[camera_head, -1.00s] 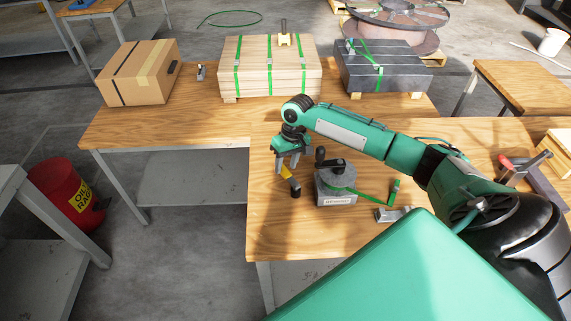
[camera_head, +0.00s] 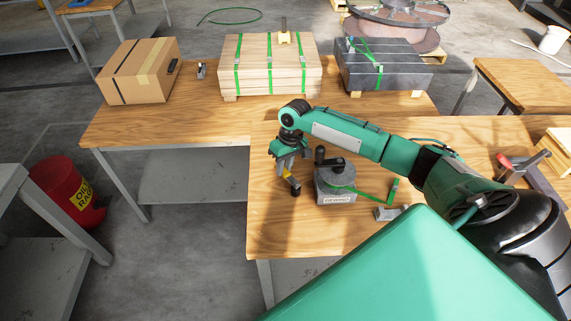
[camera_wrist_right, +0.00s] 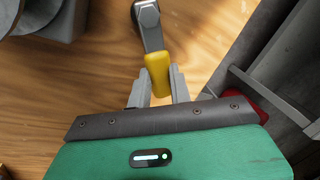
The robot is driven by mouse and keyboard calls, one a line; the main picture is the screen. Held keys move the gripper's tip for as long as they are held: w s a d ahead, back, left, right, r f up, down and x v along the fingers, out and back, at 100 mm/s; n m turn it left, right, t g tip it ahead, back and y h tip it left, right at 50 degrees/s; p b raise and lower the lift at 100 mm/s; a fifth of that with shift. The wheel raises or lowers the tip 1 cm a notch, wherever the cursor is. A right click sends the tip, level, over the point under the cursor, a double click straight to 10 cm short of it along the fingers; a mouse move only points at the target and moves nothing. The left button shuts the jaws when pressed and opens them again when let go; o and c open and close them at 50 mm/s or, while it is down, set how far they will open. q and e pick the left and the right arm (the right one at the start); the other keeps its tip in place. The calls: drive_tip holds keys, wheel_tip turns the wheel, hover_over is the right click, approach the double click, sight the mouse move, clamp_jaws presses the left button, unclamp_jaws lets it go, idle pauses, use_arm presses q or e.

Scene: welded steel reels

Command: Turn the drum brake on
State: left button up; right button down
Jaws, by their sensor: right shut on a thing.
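My right gripper (camera_head: 289,168) is shut on the yellow grip (camera_wrist_right: 158,75) of a small metal lever (camera_wrist_right: 149,27). In the right wrist view, one finger is on each side of the grip and the lever runs away from it to a rounded end at the top edge. In the head view, the lever's dark lower end (camera_head: 296,190) is near the table's left edge, just left of a grey block (camera_head: 336,196). The block carries a dark round top with a black arm (camera_head: 327,160), and a green strap runs from it. My left gripper is not in view.
The wooden table (camera_head: 300,235) has bare room in front of the block. A small metal piece (camera_head: 388,213) lies right of it. Behind are a carton (camera_head: 140,75), strapped planks (camera_head: 262,75) and a strapped dark stack (camera_head: 385,70). A red bin (camera_head: 62,190) stands on the floor.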

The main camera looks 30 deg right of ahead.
drive_tip(key=shift+a+r+n+p, duration=0.1)
drive_tip(key=shift+a+n+p, duration=0.55)
drive_tip(key=shift+n, duration=0.45)
drive_tip(key=c, duration=1.3)
unclamp_jaws()
drive_tip(key=d+r+b, duration=0.1)
drive_tip(key=r, duration=0.3)
drive_tip(key=r+b, duration=0.1)
drive_tip(key=r, duration=0.4)
drive_tip(key=d+r+b, duration=0.1)
drive_tip(key=r, duration=0.3)
drive_tip(key=shift+w+d+r, duration=0.2)
drive_tip(key=shift+w+d, duration=0.1)
drive_tip(key=shift+d, duration=0.05)
